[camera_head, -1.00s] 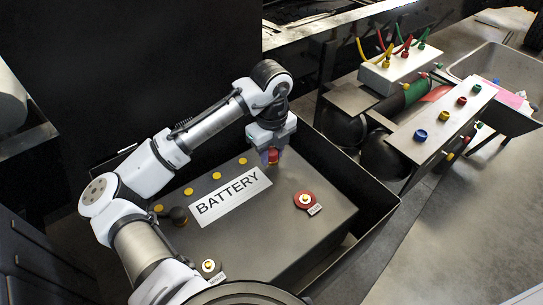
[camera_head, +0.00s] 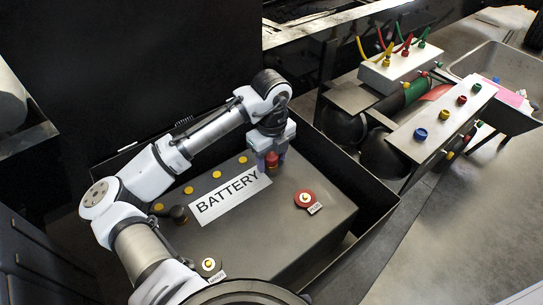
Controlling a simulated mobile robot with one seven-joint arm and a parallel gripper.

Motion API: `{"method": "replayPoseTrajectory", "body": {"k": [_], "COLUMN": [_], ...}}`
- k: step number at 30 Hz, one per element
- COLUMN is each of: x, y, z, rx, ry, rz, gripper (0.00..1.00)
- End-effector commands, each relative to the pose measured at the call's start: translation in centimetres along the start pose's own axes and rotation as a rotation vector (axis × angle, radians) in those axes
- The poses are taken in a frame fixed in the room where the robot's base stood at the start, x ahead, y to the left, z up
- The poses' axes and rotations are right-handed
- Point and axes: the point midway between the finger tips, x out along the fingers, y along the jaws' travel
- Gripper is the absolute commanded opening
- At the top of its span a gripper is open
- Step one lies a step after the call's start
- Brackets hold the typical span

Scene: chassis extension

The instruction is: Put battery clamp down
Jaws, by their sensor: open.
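The battery (camera_head: 312,228) is a large dark box with a white BATTERY label, sitting in a black open tray. A red clamp (camera_head: 271,160) stands on the battery top near its far edge, just beyond the label. My gripper (camera_head: 272,160) is right at the red clamp, with its open fingers on either side of it. The fingers partly hide the clamp, and I cannot tell whether they touch it. A red round terminal marked plus (camera_head: 305,198) is on the right of the battery top. A terminal marked minus (camera_head: 209,265) is at the near left.
Several yellow caps (camera_head: 216,174) line the battery's left edge, with a dark knob (camera_head: 178,213) beside them. The tray wall (camera_head: 367,222) rises on the right. Beyond it are cylinders under a panel with coloured knobs (camera_head: 443,121) and a metal sink (camera_head: 500,66).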

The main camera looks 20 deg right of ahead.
Motion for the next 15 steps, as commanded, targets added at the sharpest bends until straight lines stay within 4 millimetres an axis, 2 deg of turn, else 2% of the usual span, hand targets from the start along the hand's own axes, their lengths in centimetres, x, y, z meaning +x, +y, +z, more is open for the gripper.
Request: {"method": "replayPoseTrajectory", "body": {"k": [5, 15], "x": [-1.3, -8.6], "y": [-0.1, -0.1], "z": [0.0, 0.1], "rx": [0.000, 0.000], "ry": [-0.002, -0.003], "rz": [0.000, 0.000], "gripper": [0.52, 0.52]}}
